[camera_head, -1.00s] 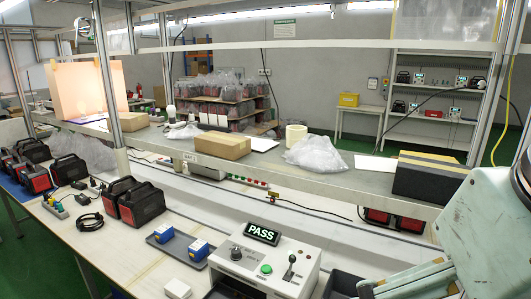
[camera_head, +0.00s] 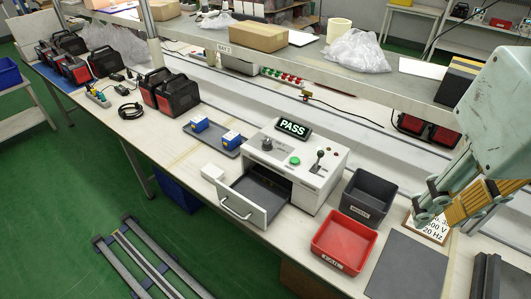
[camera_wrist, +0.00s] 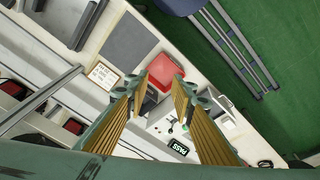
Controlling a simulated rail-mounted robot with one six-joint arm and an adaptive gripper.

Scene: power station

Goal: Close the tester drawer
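The white tester (camera_head: 318,190) stands on the bench in the head view, with a lit PASS display (camera_head: 293,128), a black knob, a green button and a lever. Its drawer (camera_head: 243,207) is pulled out toward the front edge and looks empty, with a metal handle on its front. My gripper (camera_head: 428,208) is above the bench to the right of the tester, apart from the drawer. In the wrist view its two yellow-padded fingers (camera_wrist: 160,88) are spread with nothing between them. The tester (camera_wrist: 183,128) shows beyond and partly behind the right finger.
A red bin (camera_head: 343,240) and a dark grey bin (camera_head: 368,197) stand right of the tester. A tray (camera_head: 212,138) with two blue-and-white items is on its left. A raised shelf (camera_head: 350,75) runs behind.

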